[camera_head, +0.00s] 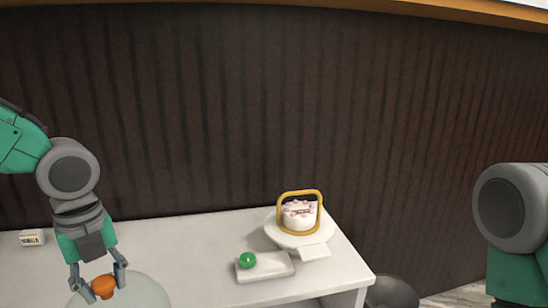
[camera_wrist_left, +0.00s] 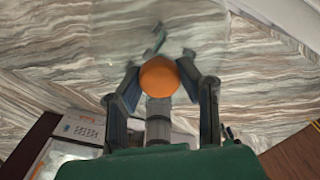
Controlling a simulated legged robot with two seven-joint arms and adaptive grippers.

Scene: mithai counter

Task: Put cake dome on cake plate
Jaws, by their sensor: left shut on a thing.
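The cake dome (camera_head: 139,293) is clear and pale, with an orange knob (camera_head: 103,286) on top. My left gripper (camera_head: 98,284) is shut on the orange knob, which also shows between the fingers in the left wrist view (camera_wrist_left: 159,77). The cake plate (camera_head: 284,239) is white and round, at the right end of the counter. It carries a white and pink cake (camera_head: 298,222), with a yellow hoop handle around it. My right gripper is not in view.
A white block (camera_head: 274,268) with a green ball (camera_head: 247,260) lies in front of the plate. A white card (camera_head: 315,251) lies beside it. A small labelled box (camera_head: 32,238) stands at the far left. The counter (camera_head: 185,245) between is clear. A dark bin (camera_head: 392,292) stands past the right edge.

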